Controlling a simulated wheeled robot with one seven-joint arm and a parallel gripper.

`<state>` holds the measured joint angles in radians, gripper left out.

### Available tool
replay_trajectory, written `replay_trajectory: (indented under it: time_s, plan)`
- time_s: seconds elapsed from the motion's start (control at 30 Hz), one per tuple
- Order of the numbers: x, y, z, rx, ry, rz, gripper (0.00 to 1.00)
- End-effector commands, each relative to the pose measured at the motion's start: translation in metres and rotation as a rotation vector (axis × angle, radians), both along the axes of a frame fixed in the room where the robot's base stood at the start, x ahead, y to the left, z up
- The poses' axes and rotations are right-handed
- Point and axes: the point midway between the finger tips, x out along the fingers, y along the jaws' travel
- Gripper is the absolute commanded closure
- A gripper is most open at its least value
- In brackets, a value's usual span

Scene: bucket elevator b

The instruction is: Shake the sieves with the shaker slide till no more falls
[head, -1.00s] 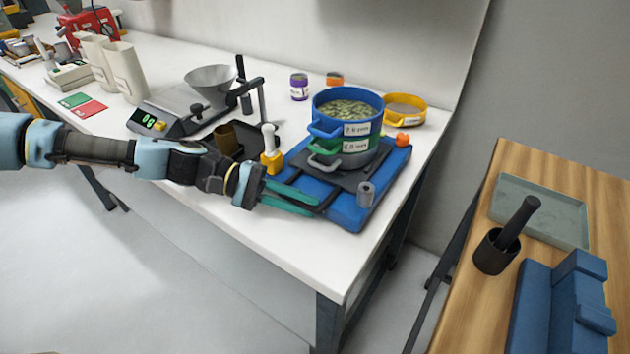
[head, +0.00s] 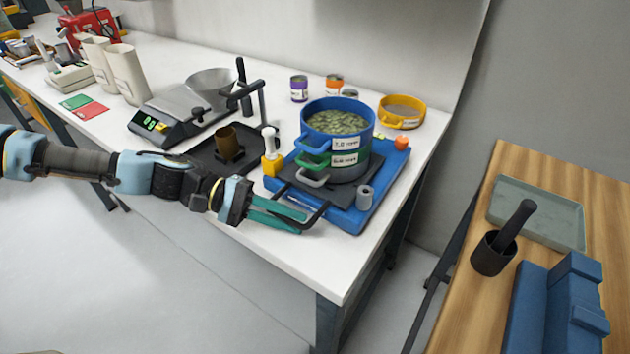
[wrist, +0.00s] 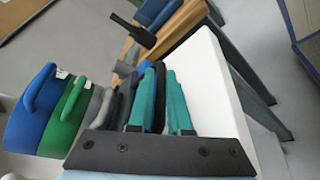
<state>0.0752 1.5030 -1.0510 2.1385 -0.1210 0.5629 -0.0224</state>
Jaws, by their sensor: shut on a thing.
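The sieve stack stands on the dark slide plate of the blue shaker base (head: 350,216). It has a blue top sieve (head: 366,112) full of greenish pieces, a green sieve (head: 352,158) and a grey pan below. The stack also shows at the left in the wrist view, with the blue sieve (wrist: 32,118) and green sieve (wrist: 68,118). My gripper (head: 298,222) has teal fingers and is shut on the black slide handle (head: 318,214) at the front left of the base. In the wrist view the fingers (wrist: 163,98) sit either side of a dark bar.
A yellow sieve (head: 402,113) stands behind the stack. A small yellow-and-white tool (head: 271,160), a black tray (head: 215,160) and a scale (head: 170,118) stand to the left. A grey cylinder (head: 364,198) stands on the base's right. The table's front edge is close to my gripper.

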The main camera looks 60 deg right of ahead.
Motion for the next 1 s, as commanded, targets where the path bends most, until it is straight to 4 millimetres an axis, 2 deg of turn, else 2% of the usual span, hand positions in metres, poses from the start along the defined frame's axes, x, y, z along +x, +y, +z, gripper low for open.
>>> replay_trajectory:
  time_s: [0.37, 0.8, 1.0]
  plan:
    - [0.0, -0.001, -0.004, 0.002, -0.006, 0.001, 1.0]
    - [0.001, -0.039, -0.005, 0.003, -0.006, 0.0, 1.0]
    - [0.001, -0.044, -0.004, 0.003, -0.006, 0.001, 1.0]
